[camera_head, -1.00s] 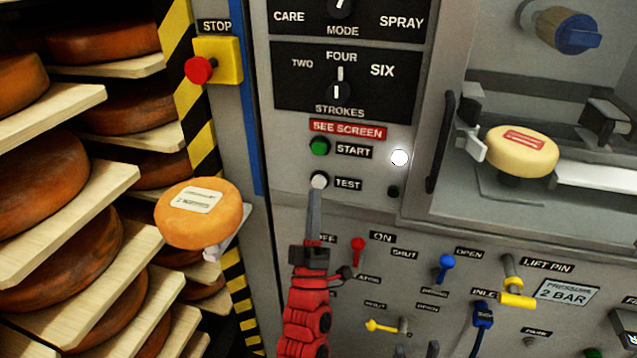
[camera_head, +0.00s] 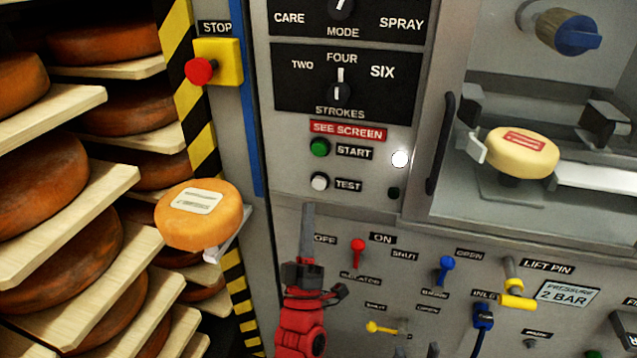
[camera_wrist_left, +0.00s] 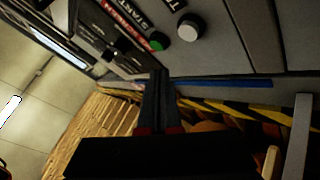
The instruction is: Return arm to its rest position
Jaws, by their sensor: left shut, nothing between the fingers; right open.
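My left gripper (camera_head: 307,215) is shut and empty in the head view, its fingers pointing up. It stands in front of the panel, below the white TEST button (camera_head: 320,181) and apart from it. The green START button (camera_head: 319,148) is above that. In the left wrist view the closed fingers (camera_wrist_left: 158,82) show in the middle, with the white button (camera_wrist_left: 190,27) above and to their right. My right gripper does not show in either view.
Wooden shelves with cheese wheels (camera_head: 198,213) stand at the left. A red stop button (camera_head: 199,71) is on a yellow box. Red (camera_head: 358,246), blue (camera_head: 445,268) and yellow (camera_head: 383,327) levers stick out right of my arm. A pale cheese (camera_head: 521,151) sits in the machine's bay.

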